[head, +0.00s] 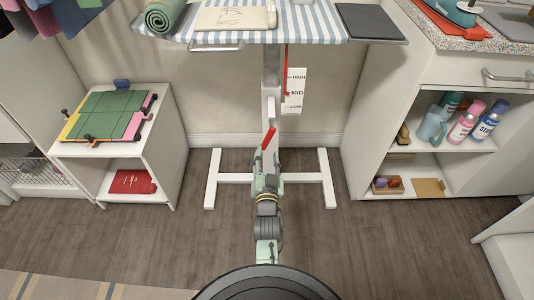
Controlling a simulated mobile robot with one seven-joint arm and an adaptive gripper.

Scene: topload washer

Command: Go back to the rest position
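My arm reaches forward from the bottom middle over the wood floor. My gripper (264,161) is at its far end, in front of the white post (271,85) of an ironing board. It is just below a red lever (268,138) on the post. The fingers are small and partly hidden, so I cannot tell whether they are open or touch the lever or post. The striped ironing board (310,22) is above, with a HIGH, MID, LOW label (294,90) beside its post.
White feet (214,178) of the board stand on both sides of my arm. A low white cabinet (166,140) with a green folding board (109,115) is at left. An open cabinet (382,110) with bottles is at right. The floor (400,255) nearer me is clear.

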